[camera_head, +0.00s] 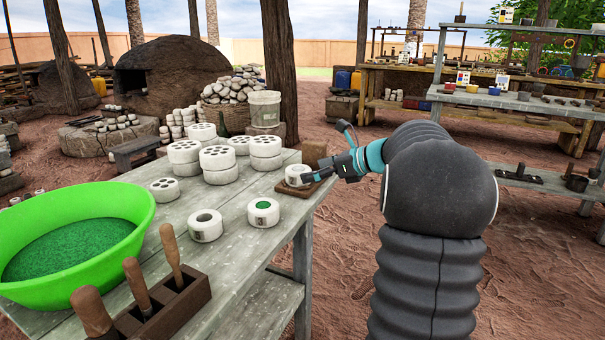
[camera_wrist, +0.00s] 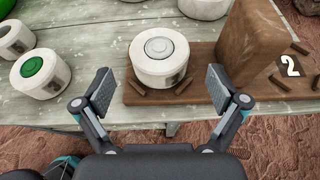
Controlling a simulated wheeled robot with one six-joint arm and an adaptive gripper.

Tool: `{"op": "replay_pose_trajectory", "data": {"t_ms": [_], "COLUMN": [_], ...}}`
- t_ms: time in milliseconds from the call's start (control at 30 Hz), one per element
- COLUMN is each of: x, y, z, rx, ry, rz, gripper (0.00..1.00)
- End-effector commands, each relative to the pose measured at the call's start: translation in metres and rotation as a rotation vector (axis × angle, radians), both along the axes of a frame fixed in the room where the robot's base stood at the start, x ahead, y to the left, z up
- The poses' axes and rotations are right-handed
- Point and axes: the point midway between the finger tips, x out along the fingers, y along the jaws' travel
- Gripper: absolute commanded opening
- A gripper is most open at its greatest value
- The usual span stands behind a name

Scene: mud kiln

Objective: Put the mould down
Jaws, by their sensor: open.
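A white round mould (camera_head: 298,176) with a pale grey disc in its top stands upright on a brown wooden board (camera_head: 296,191) at the table's right edge. In the wrist view the mould (camera_wrist: 159,66) sits among short wooden strips on the board (camera_wrist: 196,90). My gripper (camera_wrist: 160,90) is open, with one finger to the left and one to the right of the mould's near side. A gap shows between each finger and the mould. In the head view my gripper (camera_head: 316,174) is at the mould's right side, partly overlapping it.
An upright wooden block (camera_wrist: 246,42) stands right of the mould, beside a "2" tag (camera_wrist: 289,66). Stacked white pieces (camera_head: 218,168), a green basin (camera_head: 75,235) and a tool rack (camera_head: 165,305) share the table.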

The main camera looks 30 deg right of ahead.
Motion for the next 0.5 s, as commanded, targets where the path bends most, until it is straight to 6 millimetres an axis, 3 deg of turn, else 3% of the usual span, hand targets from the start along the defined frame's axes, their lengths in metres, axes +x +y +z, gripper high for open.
{"op": "replay_pose_trajectory", "data": {"t_ms": [200, 500], "x": [-0.032, -0.052], "y": [-0.024, -0.039], "z": [0.017, 0.027], "rx": [0.000, -0.001], "ry": [0.000, 0.001], "rz": [-0.003, 0.000], "gripper": [0.96, 0.96]}}
